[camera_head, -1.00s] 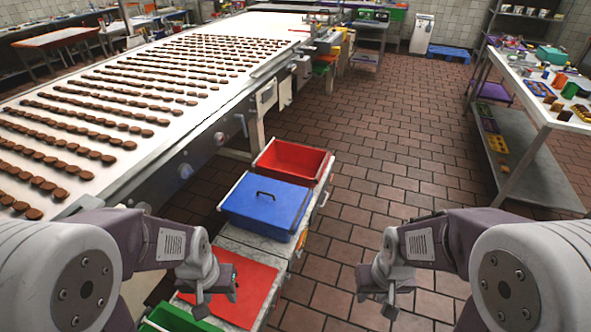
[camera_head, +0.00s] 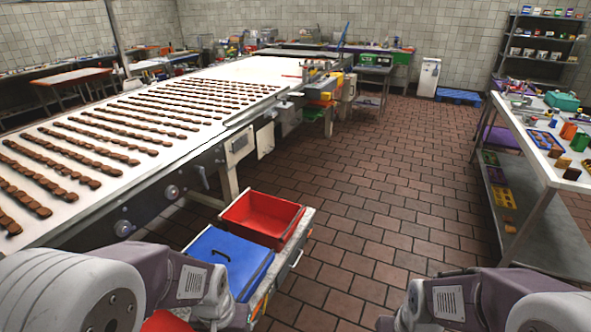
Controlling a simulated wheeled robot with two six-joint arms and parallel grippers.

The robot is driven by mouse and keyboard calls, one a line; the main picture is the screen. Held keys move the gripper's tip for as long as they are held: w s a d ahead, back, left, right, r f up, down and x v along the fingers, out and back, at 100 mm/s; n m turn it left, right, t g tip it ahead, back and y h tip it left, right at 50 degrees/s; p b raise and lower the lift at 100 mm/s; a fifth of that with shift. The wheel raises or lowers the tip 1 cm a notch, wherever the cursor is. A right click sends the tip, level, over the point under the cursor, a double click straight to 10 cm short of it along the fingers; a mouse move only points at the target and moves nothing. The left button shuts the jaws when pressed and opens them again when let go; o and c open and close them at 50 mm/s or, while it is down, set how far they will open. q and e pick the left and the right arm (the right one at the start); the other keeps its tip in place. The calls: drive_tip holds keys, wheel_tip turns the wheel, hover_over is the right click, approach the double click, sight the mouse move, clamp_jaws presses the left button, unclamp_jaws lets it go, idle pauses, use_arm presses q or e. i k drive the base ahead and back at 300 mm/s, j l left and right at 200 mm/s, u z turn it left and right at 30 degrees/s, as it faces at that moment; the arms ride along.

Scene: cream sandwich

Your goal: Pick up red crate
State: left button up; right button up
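The red crate (camera_head: 262,217) is an open, empty-looking box. It stands on a low bench beside the conveyor, just behind a blue lidded crate (camera_head: 229,257) with a dark handle. My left arm comes in at the lower left, close to the near side of the blue crate. My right arm comes in at the lower right over the brick floor, well away from the red crate. The fingers of both grippers are below the picture's lower edge. Nothing is seen touching the red crate.
The long conveyor (camera_head: 150,185) with rows of brown cookies runs along the left. A work table (camera_head: 545,168) with coloured items and a lower shelf stands at the right. The tiled floor (camera_head: 385,200) between them is clear. A red surface (camera_head: 166,322) shows at the bottom.

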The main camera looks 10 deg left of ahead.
sight(261, 219)
drive_tip(key=i+l+z, duration=0.2)
drive_tip(key=i, duration=0.55)
drive_tip(key=i+l+z, duration=0.25)
drive_tip(key=i, duration=0.5)
drive_tip(key=i+l+z, duration=0.2)
drive_tip(key=i, duration=0.55)
drive_tip(key=i+u, duration=0.45)
drive_tip(key=i, duration=0.15)
drive_tip(key=i+l+u, duration=0.2)
drive_tip(key=i+u, duration=0.25)
drive_tip(key=i, duration=0.15)
drive_tip(key=i+j+u, duration=0.1)
drive_tip(key=u, duration=0.3)
drive_tip(key=i+u, duration=0.35)
drive_tip(key=i+l+u, duration=0.1)
drive_tip(key=u, duration=0.3)
drive_tip(key=i+l+u, duration=0.15)
drive_tip(key=i+u, duration=0.2)
drive_tip(key=k, duration=0.05)
